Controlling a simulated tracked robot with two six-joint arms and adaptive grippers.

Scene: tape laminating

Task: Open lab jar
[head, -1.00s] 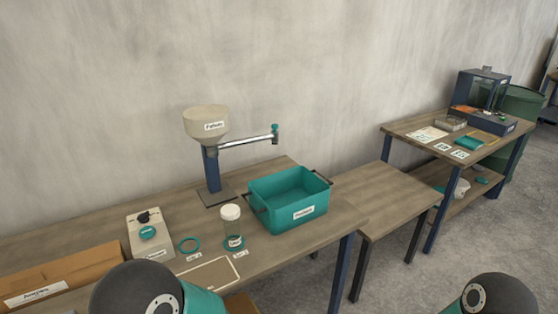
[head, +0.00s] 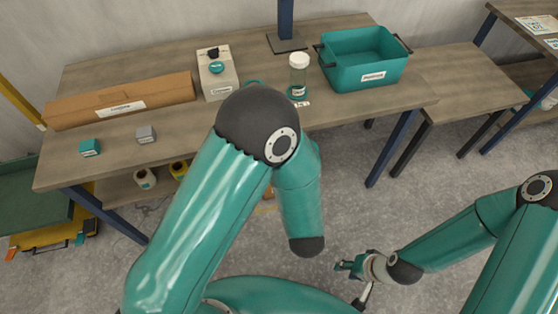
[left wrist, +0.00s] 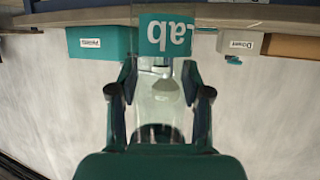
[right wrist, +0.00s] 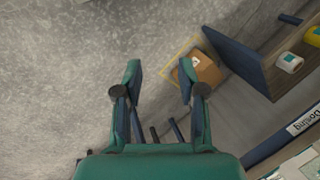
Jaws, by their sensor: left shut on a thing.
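A clear jar (left wrist: 163,105) with a large teal "Lab" label (left wrist: 166,35), upside down in the left wrist view, is between the fingers of my left gripper (left wrist: 160,80). My left gripper is shut on it. My right gripper (right wrist: 160,72) is open and empty over the floor, and shows low in the head view (head: 349,284).
A teal tub (head: 370,75), a pale box (head: 218,82) and a cardboard box (head: 125,102) stand on the table (head: 190,122). Two small blocks lie near its front left. A lower table (head: 470,80) stands to the right.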

